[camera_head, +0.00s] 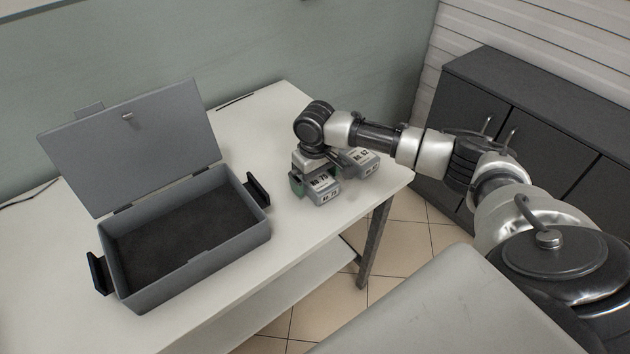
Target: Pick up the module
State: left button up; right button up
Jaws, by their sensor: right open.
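Two small grey modules with white labels stand close together near the far right part of the white table. The front module (323,191) is partly under my right gripper. The other module (364,164) is just behind it to the right. My right gripper (314,183) points down over the front module and is open. One dark greenish finger shows at the module's left side; the other finger is hard to make out. I cannot tell whether the fingers touch the module. My left gripper is out of view.
A grey case (192,262) with its lid (135,145) raised stands open on the left of the table (300,228). Its dark interior looks empty. Black handles stick out at both ends. Dark cabinets (540,120) stand at the right, beyond my right arm.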

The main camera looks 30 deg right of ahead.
jog(key=shift+c, duration=0.3)
jog(key=shift+r, duration=0.1)
jog(key=c, duration=1.2)
jog(key=shift+o, duration=0.2)
